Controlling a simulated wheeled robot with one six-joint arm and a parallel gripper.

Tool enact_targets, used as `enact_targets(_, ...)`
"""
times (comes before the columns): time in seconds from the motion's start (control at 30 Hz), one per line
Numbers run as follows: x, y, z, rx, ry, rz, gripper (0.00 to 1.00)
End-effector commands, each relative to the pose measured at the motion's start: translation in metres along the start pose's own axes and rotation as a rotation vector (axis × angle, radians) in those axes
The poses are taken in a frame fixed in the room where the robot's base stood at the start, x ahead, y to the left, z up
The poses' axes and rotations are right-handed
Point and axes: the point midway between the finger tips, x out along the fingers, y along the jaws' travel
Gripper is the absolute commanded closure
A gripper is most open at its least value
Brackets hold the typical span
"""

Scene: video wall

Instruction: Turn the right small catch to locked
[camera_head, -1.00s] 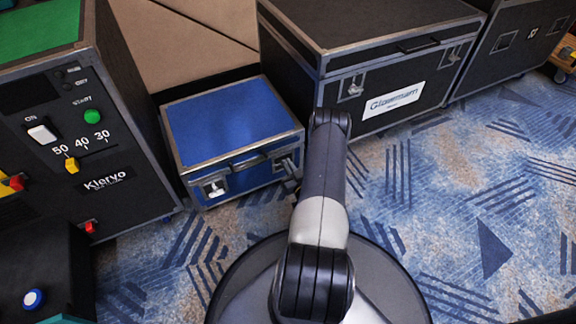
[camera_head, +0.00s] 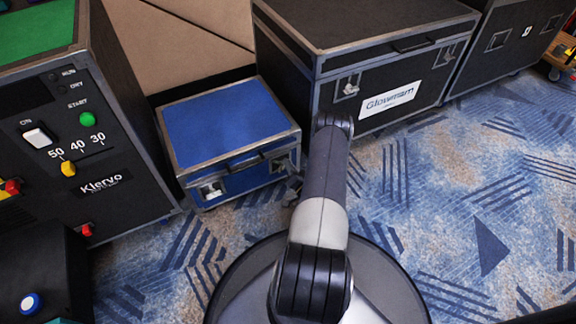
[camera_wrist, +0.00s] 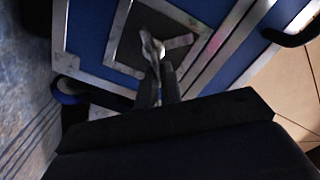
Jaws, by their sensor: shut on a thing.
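The blue case (camera_head: 232,125) stands on the carpet at the left middle of the head view. Its left small catch (camera_head: 212,190) is a light metal piece in a framed plate on the front. The right small catch is mostly hidden by my arm there. In the wrist view the right small catch (camera_wrist: 151,45) is a shiny metal wing on a dark plate (camera_wrist: 130,45) with a grey frame.
The case's handle (camera_head: 246,162) is on its front, between the catches. A large black case (camera_head: 370,60) stands close behind on the right. The black control cabinet (camera_head: 110,150) stands on the left. Carpet at the right is clear.

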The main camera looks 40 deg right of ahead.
Motion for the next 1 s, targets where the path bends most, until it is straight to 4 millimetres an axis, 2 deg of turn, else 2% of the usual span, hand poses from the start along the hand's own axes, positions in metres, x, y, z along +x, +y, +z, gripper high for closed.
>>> enact_targets(0.6, 0.000, 0.014, 0.003, 0.552, 0.002, 0.001, 1.00)
enact_targets(1.0, 0.000, 0.017, 0.006, 0.741, 0.001, 0.002, 1.00)
